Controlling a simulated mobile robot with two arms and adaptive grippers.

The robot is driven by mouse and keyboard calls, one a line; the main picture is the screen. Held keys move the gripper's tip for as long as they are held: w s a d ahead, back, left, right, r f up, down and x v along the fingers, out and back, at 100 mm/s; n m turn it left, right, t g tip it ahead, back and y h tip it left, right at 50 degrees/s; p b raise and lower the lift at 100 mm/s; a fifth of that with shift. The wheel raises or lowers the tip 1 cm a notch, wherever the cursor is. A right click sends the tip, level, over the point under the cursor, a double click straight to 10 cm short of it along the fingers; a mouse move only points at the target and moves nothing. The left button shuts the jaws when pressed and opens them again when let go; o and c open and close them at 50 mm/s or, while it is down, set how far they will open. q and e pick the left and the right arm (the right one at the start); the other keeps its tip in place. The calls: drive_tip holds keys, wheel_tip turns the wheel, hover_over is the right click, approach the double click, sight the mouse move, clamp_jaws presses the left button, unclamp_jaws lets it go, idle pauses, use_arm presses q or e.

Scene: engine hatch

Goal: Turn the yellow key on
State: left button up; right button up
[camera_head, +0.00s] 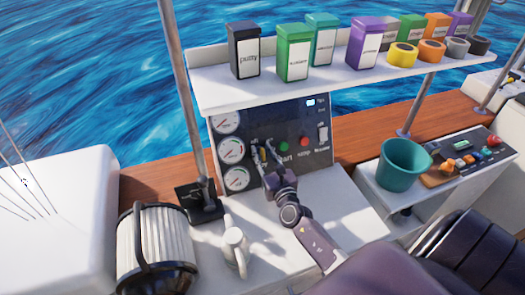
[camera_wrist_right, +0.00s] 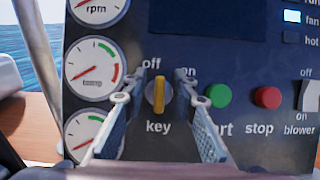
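The yellow key (camera_wrist_right: 159,96) sits on the dark control panel (camera_head: 285,118), between the "off" and "on" labels and above the word "key". It stands upright, nearer the "off" label. It also shows small in the head view (camera_head: 263,153). My right gripper (camera_wrist_right: 160,128) is open in front of the panel, one finger on each side of the key, with gaps to it. In the head view my right gripper (camera_head: 266,158) reaches the panel from below. My left gripper is not in view.
Right of the key are a green button (camera_wrist_right: 219,96), a red button (camera_wrist_right: 267,98) and a blower switch (camera_wrist_right: 310,95). Gauges (camera_wrist_right: 95,70) line the panel's left. A shelf (camera_head: 222,88) with boxes and tape rolls overhangs it.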

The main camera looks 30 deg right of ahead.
drive_tip(key=shift+w, duration=0.1)
drive_tip(key=shift+c, duration=0.6)
clamp_jaws()
drive_tip(key=shift+m, duration=0.4)
drive_tip(key=m+h, duration=0.1)
drive_tip(key=m, duration=0.1)
drive_tip(key=m+g+h, duration=0.1)
drive_tip(key=m, duration=0.1)
drive_tip(key=m+h+p, duration=0.1)
drive_tip(key=m, duration=0.2)
drive_tip(key=shift+d+g, duration=0.25)
drive_tip(key=shift+g, duration=0.05)
drive_tip(key=m+g, duration=0.1)
drive_tip(key=m, duration=0.1)
drive_tip(key=m+g+h, duration=0.1)
drive_tip(key=m, duration=0.1)
drive_tip(key=m+p, duration=0.1)
drive_tip(key=m, duration=0.2)
drive_tip(key=shift+s+d+f+g+h, duration=0.2)
drive_tip(key=shift+s+f+g+h, duration=0.1)
drive_tip(key=shift+g, duration=0.1)
drive_tip(key=shift+m, duration=0.3)
